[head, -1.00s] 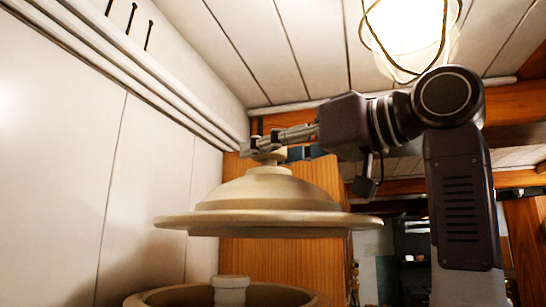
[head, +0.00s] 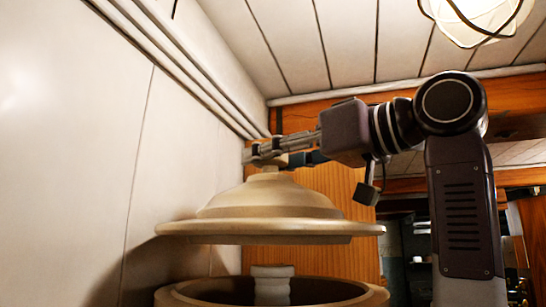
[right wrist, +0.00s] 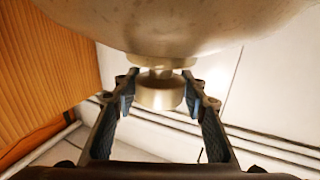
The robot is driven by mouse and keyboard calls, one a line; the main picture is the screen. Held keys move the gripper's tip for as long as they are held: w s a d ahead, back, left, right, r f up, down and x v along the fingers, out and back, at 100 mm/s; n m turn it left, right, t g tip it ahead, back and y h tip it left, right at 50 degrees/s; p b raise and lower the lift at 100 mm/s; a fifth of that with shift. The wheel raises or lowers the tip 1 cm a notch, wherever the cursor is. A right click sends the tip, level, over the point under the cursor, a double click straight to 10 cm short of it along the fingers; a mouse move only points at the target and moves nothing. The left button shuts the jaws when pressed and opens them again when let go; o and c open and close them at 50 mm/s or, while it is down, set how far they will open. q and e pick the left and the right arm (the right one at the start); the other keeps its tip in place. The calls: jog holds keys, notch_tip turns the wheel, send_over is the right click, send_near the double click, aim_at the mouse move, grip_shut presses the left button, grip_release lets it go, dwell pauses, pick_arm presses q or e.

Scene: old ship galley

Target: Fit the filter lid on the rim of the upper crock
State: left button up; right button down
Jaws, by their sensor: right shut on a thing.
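The filter lid (head: 268,203) is a cream, stepped dome with a wide flat brim and a knob on top. My right gripper (head: 267,155) is shut on the lid's knob and holds the lid about level. In the right wrist view, the two fingers sit on either side of the knob (right wrist: 158,95), with the lid's dome (right wrist: 185,28) beyond. The upper crock (head: 180,292) stands directly below the lid at the bottom of the head view, and a gap separates the brim from its rim. Its lower body is out of frame. My left gripper is not in view.
A pale cylinder (head: 272,286) stands up inside the crock, its top slightly above the rim. A white panelled wall (head: 80,150) is close on the left, with pipes (head: 190,65) along its top. A wooden panel (head: 345,190) is behind the lid. A caged lamp (head: 478,18) hangs upper right.

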aim_at(274, 180)
jog(key=shift+f+b, duration=0.6)
jog(key=shift+f, duration=0.15)
jog(key=shift+s+d+f+b, duration=0.1)
jog(key=shift+s+f+b, duration=0.05)
jog(key=shift+f+b, duration=0.2)
jog(key=shift+s+d+f+b, duration=0.1)
jog(key=shift+d+f+b, duration=0.05)
jog(key=shift+f+b, duration=1.15)
jog(key=shift+f, duration=0.15)
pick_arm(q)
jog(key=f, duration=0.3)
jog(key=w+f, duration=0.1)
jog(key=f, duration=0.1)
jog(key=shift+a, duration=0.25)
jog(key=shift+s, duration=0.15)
pick_arm(e)
jog(key=shift+s, duration=0.1)
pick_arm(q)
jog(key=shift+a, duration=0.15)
